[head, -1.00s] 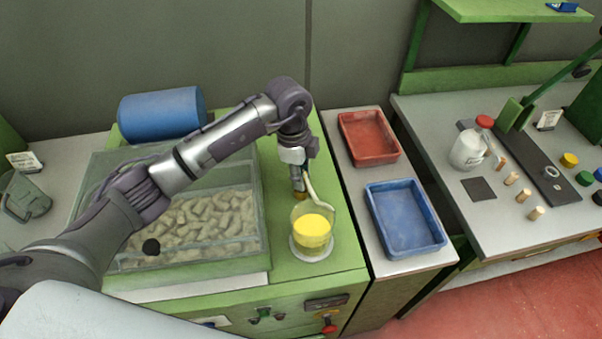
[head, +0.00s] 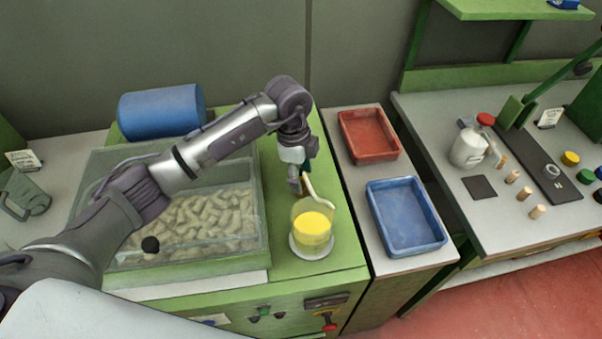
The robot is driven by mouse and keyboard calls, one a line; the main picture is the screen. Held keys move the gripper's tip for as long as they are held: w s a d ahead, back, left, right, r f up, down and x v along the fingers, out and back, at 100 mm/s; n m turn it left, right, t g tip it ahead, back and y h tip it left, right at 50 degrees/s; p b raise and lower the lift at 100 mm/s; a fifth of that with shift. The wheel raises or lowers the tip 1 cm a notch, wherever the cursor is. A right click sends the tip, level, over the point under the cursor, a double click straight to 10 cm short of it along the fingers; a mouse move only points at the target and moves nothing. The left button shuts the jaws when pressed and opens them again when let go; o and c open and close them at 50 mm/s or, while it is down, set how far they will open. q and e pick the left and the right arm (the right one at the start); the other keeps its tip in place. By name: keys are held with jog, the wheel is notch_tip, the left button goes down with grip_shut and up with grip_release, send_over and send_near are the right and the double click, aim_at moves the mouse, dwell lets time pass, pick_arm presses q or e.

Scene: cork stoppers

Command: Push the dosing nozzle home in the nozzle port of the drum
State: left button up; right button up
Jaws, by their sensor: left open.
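My left gripper (head: 301,183) is open and points down just behind a clear cup of yellow liquid (head: 312,229). A pale curved piece (head: 319,194) runs from beside its fingers to the cup's rim. It may be a hose or handle; I cannot tell whether it touches the fingers. No piece shows clearly as the dosing nozzle; the gripper may hide it. A blue cylinder (head: 161,112) lies at the back of the green machine and may be the drum. I cannot make out a nozzle port. My right gripper is out of view.
A glass-walled bin of corks (head: 264,222) stands under my left arm. A red tray (head: 398,157) and a blue tray (head: 443,243) sit to the right.

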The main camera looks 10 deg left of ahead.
pick_arm(q)
notch_tip(320, 180, up, 12)
jog(key=a, duration=0.1)
jog(key=shift+a, duration=0.2)
jog(key=shift+w+f, duration=0.1)
dwell(0.3)
